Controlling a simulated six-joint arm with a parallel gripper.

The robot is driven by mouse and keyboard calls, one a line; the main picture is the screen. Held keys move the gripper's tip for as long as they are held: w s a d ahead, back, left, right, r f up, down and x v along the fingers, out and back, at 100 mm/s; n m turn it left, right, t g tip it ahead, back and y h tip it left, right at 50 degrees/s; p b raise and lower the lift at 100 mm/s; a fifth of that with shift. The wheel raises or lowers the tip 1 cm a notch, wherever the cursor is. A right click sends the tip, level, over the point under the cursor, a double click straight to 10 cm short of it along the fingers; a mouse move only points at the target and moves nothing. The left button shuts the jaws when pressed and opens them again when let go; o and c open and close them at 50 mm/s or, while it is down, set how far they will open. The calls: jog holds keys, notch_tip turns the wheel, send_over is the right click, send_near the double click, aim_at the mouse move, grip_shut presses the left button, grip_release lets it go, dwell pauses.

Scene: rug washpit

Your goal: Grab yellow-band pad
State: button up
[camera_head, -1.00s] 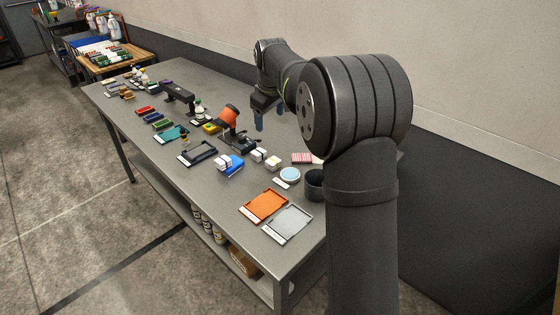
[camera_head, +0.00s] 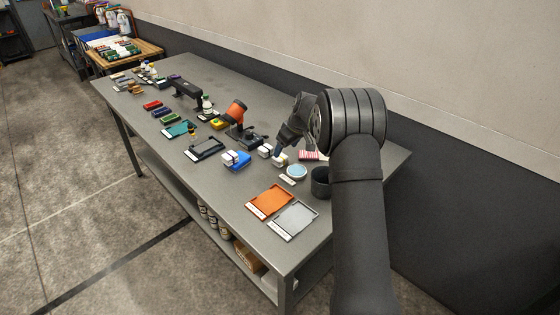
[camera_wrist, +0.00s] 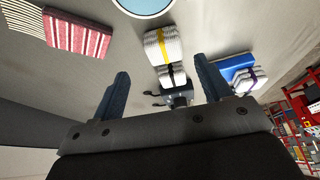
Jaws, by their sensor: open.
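The yellow-band pad is a white, ribbed block with a yellow band; in the wrist view the yellow-band pad (camera_wrist: 158,44) lies ahead, near the top middle. In the head view, the yellow-band pad (camera_head: 281,161) is small and partly hidden by my gripper. My gripper (camera_wrist: 162,68) is open, its two blue fingers apart with nothing held between them. In the head view my gripper (camera_head: 279,150) is low over the bench, close to the pad. I cannot tell whether it touches. A similar black-band pad (camera_wrist: 165,76) sits just beyond the yellow-band one.
A purple-band pad on a blue block (camera_wrist: 236,68) lies to the right in the wrist view. A red-striped cloth (camera_wrist: 80,38) lies left, and a round blue dish (camera_wrist: 145,5) is at top. A dark cup (camera_head: 320,181) and orange tray (camera_head: 269,201) stand nearer the bench end.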

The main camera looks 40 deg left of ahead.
aim_at(281, 157)
jog(key=x, duration=0.5)
jog(key=shift+s+a+f, duration=0.15)
jog(key=shift+s+f, duration=0.2)
jog(key=c, duration=1.1)
jog(key=shift+o, duration=0.2)
jog(key=shift+r, duration=0.1)
